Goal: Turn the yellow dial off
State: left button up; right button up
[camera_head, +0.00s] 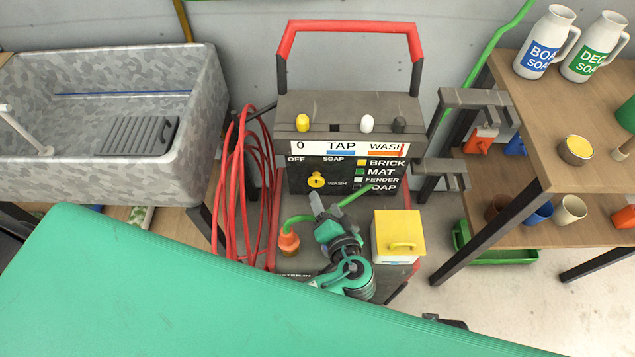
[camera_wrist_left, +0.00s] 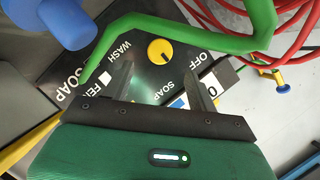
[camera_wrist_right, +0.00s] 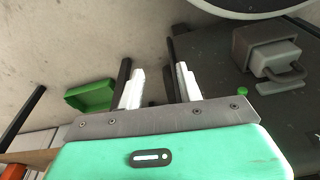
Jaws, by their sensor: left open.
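The yellow dial (camera_head: 316,181) sits on the dark front panel (camera_head: 345,177) of a wheeled washer, with OFF, SOAP and WASH printed around it. I cannot tell surely which label its mark faces. My left gripper (camera_head: 322,207) is just below and in front of the dial, fingers apart and empty. In the left wrist view the dial (camera_wrist_left: 161,51) lies beyond the gap of the left gripper (camera_wrist_left: 163,82), apart from both fingers. My right gripper (camera_wrist_right: 158,85) shows in its wrist view with its pale fingers apart and nothing between them.
A green hose (camera_wrist_left: 200,38) crosses close in front of the panel. Red hose (camera_head: 240,180) hangs at the washer's left. A yellow-lidded box (camera_head: 398,236) stands right of my left gripper. A large green surface (camera_head: 200,290) fills the foreground. A shelf (camera_head: 520,120) stands right.

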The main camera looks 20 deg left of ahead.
aim_at(317, 184)
pick_arm(q)
jog(key=x, duration=0.7)
jog(key=shift+w+a, duration=0.2)
jog(key=shift+w, duration=0.05)
pick_arm(e)
jog(key=shift+s+f, duration=0.1)
jog(key=shift+f, duration=0.45)
jog(key=shift+d, duration=0.1)
pick_arm(q)
jog(key=shift+c, duration=0.7)
jog(key=c, duration=0.8)
jog(key=shift+f, duration=0.1)
jog(key=shift+c, duration=0.2)
